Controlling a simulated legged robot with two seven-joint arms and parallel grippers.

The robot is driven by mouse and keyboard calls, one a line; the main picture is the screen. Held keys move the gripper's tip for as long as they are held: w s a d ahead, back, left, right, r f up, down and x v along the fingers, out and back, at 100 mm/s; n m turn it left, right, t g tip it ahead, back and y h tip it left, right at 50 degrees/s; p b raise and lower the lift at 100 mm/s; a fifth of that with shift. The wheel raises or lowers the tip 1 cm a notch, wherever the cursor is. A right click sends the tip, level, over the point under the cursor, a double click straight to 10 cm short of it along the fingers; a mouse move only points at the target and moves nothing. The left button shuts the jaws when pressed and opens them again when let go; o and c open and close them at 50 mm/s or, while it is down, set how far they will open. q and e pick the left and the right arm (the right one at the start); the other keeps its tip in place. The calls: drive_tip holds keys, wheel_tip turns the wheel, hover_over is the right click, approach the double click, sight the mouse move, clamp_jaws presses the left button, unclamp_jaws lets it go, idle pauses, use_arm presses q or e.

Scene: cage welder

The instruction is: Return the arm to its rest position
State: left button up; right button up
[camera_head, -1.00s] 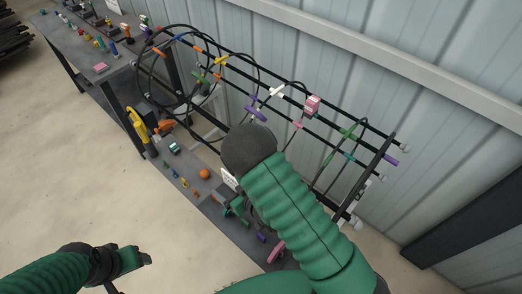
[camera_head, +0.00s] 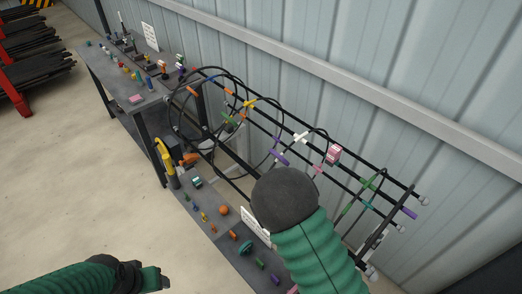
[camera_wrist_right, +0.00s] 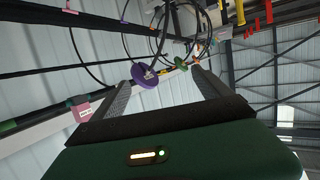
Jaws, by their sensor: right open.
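My right arm (camera_head: 310,250), in a green ribbed sleeve with a dark round end, stands in front of the cage frame in the head view and hides part of it. Its gripper is hidden there. In the right wrist view my right gripper (camera_wrist_right: 160,85) is open, its two dark fingers apart with nothing held. A purple disc (camera_wrist_right: 145,76) shows between the fingers, beyond them. My left gripper (camera_head: 150,276) is at the bottom left over bare floor, and its finger gap is too small to make out.
A black bar cage (camera_head: 270,125) with rings and coloured clips runs along the corrugated wall (camera_head: 400,90). A pink block (camera_head: 333,154) is on its bars. A low grey bench (camera_head: 225,232) holds small coloured parts. A grey table (camera_head: 112,82) stands at the back left. Open floor (camera_head: 80,180) lies left.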

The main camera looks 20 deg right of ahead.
drive_tip(key=s+r+g, duration=0.1)
drive_tip(key=s+g, duration=1.1)
drive_tip(key=s, duration=0.4)
drive_tip(key=shift+d, duration=0.25)
drive_tip(key=shift+r, duration=0.1)
drive_tip(key=shift+d, duration=0.1)
